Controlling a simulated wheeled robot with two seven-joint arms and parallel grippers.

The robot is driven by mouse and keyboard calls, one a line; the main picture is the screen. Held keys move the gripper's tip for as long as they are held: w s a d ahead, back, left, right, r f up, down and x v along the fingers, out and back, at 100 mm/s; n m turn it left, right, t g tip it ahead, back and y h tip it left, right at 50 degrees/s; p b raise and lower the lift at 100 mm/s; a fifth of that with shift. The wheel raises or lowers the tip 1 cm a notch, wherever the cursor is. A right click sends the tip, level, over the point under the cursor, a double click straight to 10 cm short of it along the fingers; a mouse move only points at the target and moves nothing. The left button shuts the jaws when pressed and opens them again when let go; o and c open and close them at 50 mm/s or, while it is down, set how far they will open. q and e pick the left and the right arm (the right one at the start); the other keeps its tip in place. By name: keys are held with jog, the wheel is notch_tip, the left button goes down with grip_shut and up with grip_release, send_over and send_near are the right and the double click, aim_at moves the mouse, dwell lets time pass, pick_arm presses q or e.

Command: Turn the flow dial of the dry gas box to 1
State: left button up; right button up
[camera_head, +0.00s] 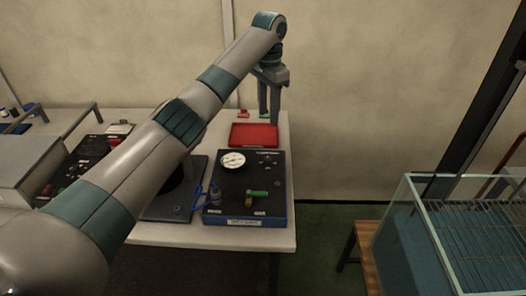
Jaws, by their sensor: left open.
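The dry gas box (222,207) is a dark panel box with blue sides near the table's right front edge. It carries a round white gauge (233,160), a green handle (259,193) with a brass part, and several small marks too small to read. I cannot tell for sure which part is the flow dial. My left gripper (269,119) is open and empty, pointing down above the red tray behind the box, apart from the box. My right gripper is not in view.
A red tray (254,142) lies behind the box. Another control panel (82,160) and a grey metal box (22,165) stand at the left. A glass tank (450,240) on a wooden stand is at the right, with open floor between.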

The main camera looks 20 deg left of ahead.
pick_arm(q)
send_near(268, 158)
notch_tip(268, 158, down, 2)
jog(key=shift+f+p, duration=0.1)
jog(key=shift+p, duration=1)
notch_tip(268, 158, down, 6)
jog(key=shift+r+p, duration=0.25)
jog(key=shift+p, duration=0.2)
jog(key=shift+f, duration=0.3)
jog(key=c, duration=1)
grip_shut()
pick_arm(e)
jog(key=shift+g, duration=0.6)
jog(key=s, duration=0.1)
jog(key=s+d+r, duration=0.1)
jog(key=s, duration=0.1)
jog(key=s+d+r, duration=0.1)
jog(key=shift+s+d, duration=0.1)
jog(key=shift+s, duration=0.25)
